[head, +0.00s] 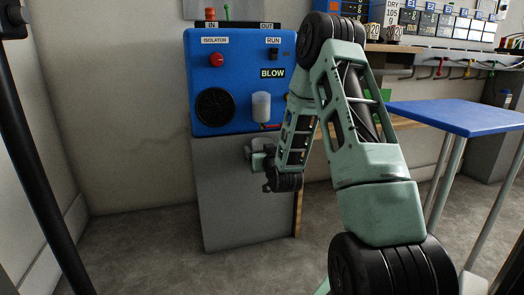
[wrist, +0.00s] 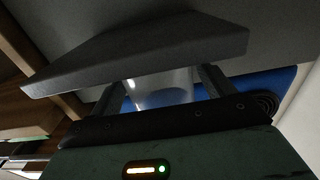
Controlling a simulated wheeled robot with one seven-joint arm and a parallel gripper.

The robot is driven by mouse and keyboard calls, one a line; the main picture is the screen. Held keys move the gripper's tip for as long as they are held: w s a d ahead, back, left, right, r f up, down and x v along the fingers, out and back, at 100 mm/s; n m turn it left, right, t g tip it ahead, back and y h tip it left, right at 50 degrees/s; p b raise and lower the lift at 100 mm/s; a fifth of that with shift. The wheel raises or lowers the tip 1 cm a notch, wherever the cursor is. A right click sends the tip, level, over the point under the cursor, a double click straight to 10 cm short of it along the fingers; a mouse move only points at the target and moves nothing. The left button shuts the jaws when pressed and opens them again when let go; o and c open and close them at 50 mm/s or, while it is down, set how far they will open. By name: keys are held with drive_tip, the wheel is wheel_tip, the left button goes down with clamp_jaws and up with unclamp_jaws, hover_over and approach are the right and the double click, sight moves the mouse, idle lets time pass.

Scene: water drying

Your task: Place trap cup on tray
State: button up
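The trap cup, a whitish translucent cup (head: 261,107), is on the front of the blue machine (head: 235,60), under the BLOW label. A small red lever (head: 270,127) shows just below it. My gripper (head: 257,160) is in front of the grey lower cabinet, below the cup in the head view. In the wrist view, its two fingers stand apart, and a clear cup-like shape (wrist: 160,90) shows between them with gaps at its sides. I cannot tell how far beyond the fingertips it is. I cannot make out a tray for certain.
A blue-topped table (head: 460,116) stands at the right. A wooden bench (head: 405,48) with hooks and signs is behind. A dark grey slab (wrist: 140,48) crosses the wrist view close above the fingers. A black post (head: 40,160) is at the left. Open floor (head: 140,245) lies left of the cabinet.

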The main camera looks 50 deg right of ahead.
drive_tip(key=shift+s+r, duration=0.1)
drive_tip(key=shift+r, duration=0.1)
drive_tip(key=p+v, duration=1.1)
drive_tip(key=p, duration=0.1)
drive_tip(key=shift+s+a, duration=0.2)
drive_tip(key=shift+s, duration=0.15)
